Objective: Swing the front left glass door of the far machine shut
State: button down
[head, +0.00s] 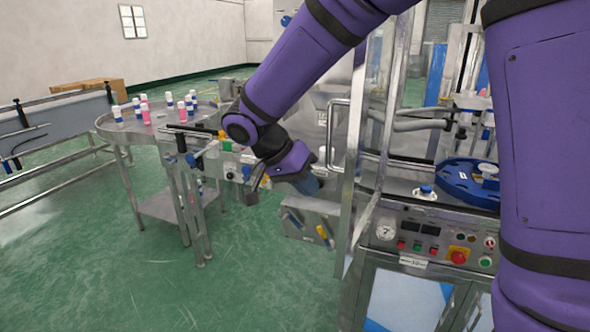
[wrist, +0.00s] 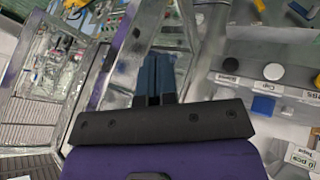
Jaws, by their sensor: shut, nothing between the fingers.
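The far machine (head: 418,262) stands at the right in the head view, with a control panel on its front. A metal-framed glass door (head: 357,150) stands out from its left front, seen nearly edge-on, with a bar handle (head: 331,140) on its left side. My gripper (head: 309,186) is left of the door frame, just below the handle; I cannot tell whether it touches the door. In the wrist view my gripper's blue fingers (wrist: 158,78) are together and empty. A slanted metal frame (wrist: 122,45) lies to their left; I cannot tell which door it belongs to.
A round table (head: 150,133) with several pink and blue-capped bottles stands at the left. A grey box (head: 310,222) with tools sits below my gripper. A blue round tray (head: 455,185) is on the machine. Green floor (head: 110,270) is open at front left.

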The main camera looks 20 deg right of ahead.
jog(key=shift+s+d+f, duration=0.2)
jog(key=shift+s+d, duration=0.25)
jog(key=shift+d, duration=0.2)
jog(key=shift+s+d+f, duration=0.25)
jog(key=shift+s+d, duration=0.25)
jog(key=shift+d, duration=0.15)
jog(key=shift+s+d+f, duration=0.2)
jog(key=shift+s+d, duration=0.25)
jog(key=shift+d, duration=0.2)
